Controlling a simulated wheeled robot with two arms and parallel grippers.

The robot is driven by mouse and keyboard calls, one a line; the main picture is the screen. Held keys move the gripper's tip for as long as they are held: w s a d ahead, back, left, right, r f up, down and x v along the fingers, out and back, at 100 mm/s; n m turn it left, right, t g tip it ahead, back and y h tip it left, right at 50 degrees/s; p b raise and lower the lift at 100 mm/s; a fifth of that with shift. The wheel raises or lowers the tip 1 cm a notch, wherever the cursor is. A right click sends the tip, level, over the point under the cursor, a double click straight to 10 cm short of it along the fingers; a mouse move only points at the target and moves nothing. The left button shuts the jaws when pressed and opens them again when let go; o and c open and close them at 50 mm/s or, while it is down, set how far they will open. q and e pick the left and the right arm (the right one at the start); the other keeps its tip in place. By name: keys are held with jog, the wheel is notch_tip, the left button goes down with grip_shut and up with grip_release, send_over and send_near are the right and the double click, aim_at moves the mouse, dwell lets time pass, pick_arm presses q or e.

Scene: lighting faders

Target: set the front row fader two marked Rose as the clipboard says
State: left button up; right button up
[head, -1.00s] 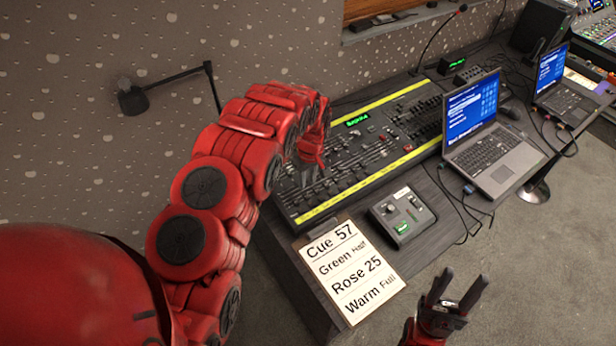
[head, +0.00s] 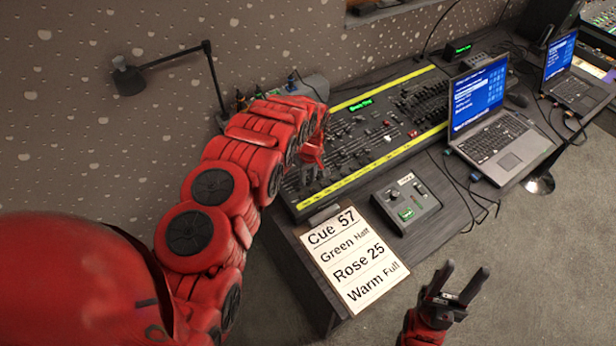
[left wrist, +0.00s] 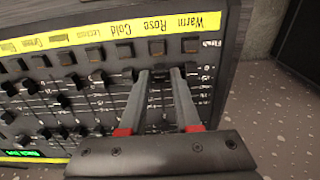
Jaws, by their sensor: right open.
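The lighting desk (head: 349,189) lies under my left arm. In the left wrist view its yellow strip has upside-down labels, including Rose (left wrist: 157,24) and Warm (left wrist: 180,22). My left gripper (left wrist: 160,73) is open, its fingertips over the fader column in line with the Rose label, one on each side. A dark cap seems to sit between the tips, but contact cannot be told. In the head view the left gripper (head: 313,172) is at the desk's near left part. The clipboard card (head: 352,258) reads Cue 57, Green Half, Rose 25, Warm Full. My right gripper (head: 456,288) is open and empty above the floor.
A small grey box (head: 405,203) stands between the clipboard and a laptop (head: 492,122). Cables lie by the laptop. A black lamp (head: 128,78) is at the left wall. Other fader caps (left wrist: 68,86) stand close beside the left fingers.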

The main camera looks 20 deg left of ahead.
pick_arm(q)
grip_shut()
jog(key=shift+w, duration=0.1)
jog(key=shift+w+a+b, duration=0.4)
jog(key=shift+a+b, duration=0.2)
grip_release()
jog(key=shift+r, duration=0.1)
jog(key=shift+r+p, duration=0.55)
jog(key=shift+r, duration=0.75)
